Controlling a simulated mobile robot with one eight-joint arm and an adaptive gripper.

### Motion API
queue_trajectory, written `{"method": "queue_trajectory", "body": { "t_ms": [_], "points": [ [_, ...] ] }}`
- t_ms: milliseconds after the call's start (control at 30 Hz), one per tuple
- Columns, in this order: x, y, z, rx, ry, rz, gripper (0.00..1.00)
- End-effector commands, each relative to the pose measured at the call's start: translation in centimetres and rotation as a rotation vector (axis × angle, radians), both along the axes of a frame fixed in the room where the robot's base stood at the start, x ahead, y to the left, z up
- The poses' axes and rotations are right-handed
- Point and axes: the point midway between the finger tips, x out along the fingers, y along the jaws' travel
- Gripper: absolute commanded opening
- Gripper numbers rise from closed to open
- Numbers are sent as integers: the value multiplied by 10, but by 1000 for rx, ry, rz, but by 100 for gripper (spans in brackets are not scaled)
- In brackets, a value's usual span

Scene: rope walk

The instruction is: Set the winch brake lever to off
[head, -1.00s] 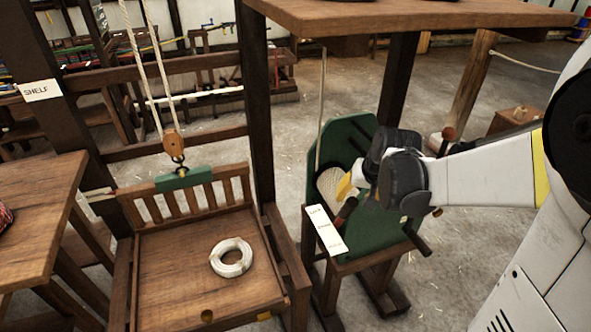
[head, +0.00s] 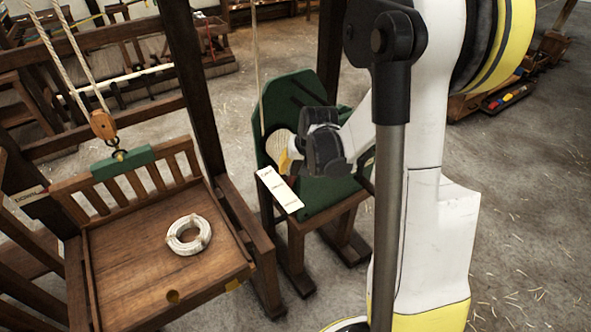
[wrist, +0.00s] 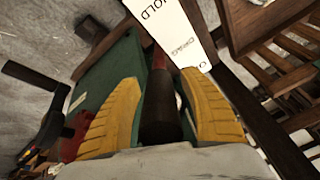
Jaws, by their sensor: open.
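The winch (head: 330,196) is a green-sided machine on a wooden stand, with a pale rope drum. A white label plate (head: 279,190) lies along its near edge. In the wrist view the plate (wrist: 178,28) reads HOLD, DRAG and a third word mostly hidden by a finger. The brake lever (wrist: 160,108), a dark grip on a red shaft, stands between my yellow fingertips in the wrist view. My gripper (wrist: 163,105) is open around the grip, with a gap on both sides. In the head view my gripper (head: 290,160) hides the lever. I cannot tell the lever's exact setting.
Left of the winch, a slatted wooden platform (head: 140,265) holds a white rope coil (head: 188,235). A pulley block (head: 103,125) and green bar hang over it. A dark post (head: 200,90) stands between platform and winch. A dark crank handle (wrist: 35,78) shows beside my gripper. Floor on the right is open.

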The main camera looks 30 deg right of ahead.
Motion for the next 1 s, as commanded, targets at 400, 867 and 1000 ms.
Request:
{"method": "queue_trajectory", "body": {
  "t_ms": [400, 867, 1000],
  "points": [
    [0, 0, 1, 0, 0, 0, 0],
    [46, 2, 14, -6, 160, 5, 0],
    [77, 3, 16, -9, 275, 4, 0]
  ]
}}
